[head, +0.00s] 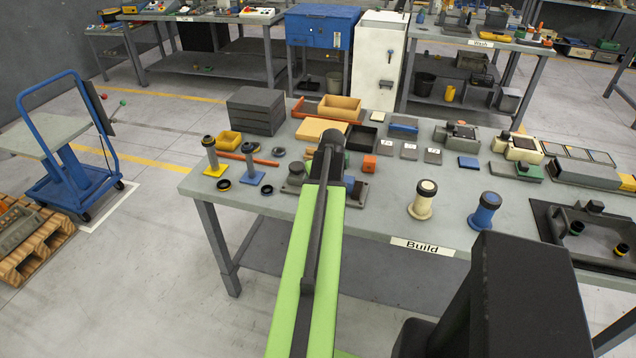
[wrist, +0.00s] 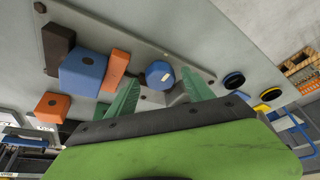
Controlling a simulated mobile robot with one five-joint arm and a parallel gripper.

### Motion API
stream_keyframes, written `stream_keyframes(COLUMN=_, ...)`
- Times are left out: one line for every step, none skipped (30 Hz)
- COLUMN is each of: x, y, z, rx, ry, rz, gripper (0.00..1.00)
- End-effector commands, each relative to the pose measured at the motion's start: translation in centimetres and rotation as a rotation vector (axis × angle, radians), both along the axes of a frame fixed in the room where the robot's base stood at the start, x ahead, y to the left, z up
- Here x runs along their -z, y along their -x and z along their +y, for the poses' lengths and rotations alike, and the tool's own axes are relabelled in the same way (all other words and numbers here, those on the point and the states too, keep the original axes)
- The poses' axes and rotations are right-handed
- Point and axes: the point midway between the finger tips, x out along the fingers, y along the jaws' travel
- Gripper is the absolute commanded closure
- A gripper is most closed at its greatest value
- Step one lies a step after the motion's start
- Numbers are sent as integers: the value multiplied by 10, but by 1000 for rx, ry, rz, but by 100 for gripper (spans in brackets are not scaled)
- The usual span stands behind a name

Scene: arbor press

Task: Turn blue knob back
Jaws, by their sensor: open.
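In the wrist view the blue knob (wrist: 160,75) is a small faceted piece with a pale mark on one side. It sits on a grey fixture, beyond and between the tips of my gripper (wrist: 162,83). My gripper's two green fingers are spread apart, one on each side of the knob in the picture. I see no contact, and the depth gap is hard to tell. In the head view my own arm covers the knob and my gripper.
In the wrist view a blue block (wrist: 84,75) and an orange block (wrist: 117,65) stand left of the knob. A black ring (wrist: 233,80) lies to the right. In the head view a cream post (head: 423,200) and a blue post (head: 485,211) stand near the table's front edge.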

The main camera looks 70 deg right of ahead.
Motion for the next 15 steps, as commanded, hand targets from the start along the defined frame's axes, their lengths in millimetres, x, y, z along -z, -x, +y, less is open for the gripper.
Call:
stream_keyframes(x=-2, y=0, z=0, rx=0, ry=0, rz=0, gripper=40)
stream_keyframes(x=-4, y=1, z=1, rx=0, ry=0, rz=0, gripper=40)
stream_keyframes(x=-7, y=1, z=1, rx=0, ry=1, rz=-1, gripper=40)
stream_keyframes(x=-9, y=2, z=2, rx=0, ry=1, rz=-1, gripper=40)
stream_keyframes(x=-13, y=3, z=3, rx=1, ry=0, rz=-1, gripper=40)
stream_keyframes(x=-18, y=4, z=4, rx=1, ry=0, rz=-1, gripper=40)
stream_keyframes(x=-23, y=5, z=5, rx=1, ry=0, rz=-1, gripper=40)
stream_keyframes(x=-29, y=7, z=7, rx=1, ry=0, rz=-1, gripper=40)
stream_keyframes(x=-36, y=9, z=9, rx=1, ry=0, rz=-1, gripper=40)
stream_keyframes(x=-43, y=10, z=10, rx=1, ry=0, rz=-1, gripper=40)
stream_keyframes(x=-49, y=12, z=12, rx=1, ry=0, rz=-1, gripper=40)
stream_keyframes(x=-59, y=15, z=15, rx=1, ry=0, rz=-1, gripper=40)
stream_keyframes(x=-66, y=17, z=17, rx=1, ry=0, rz=-1, gripper=40)
stream_keyframes(x=-73, y=19, z=19, rx=1, ry=0, rz=-1, gripper=40)
stream_keyframes(x=-82, y=21, z=21, rx=1, ry=0, rz=0, gripper=40)
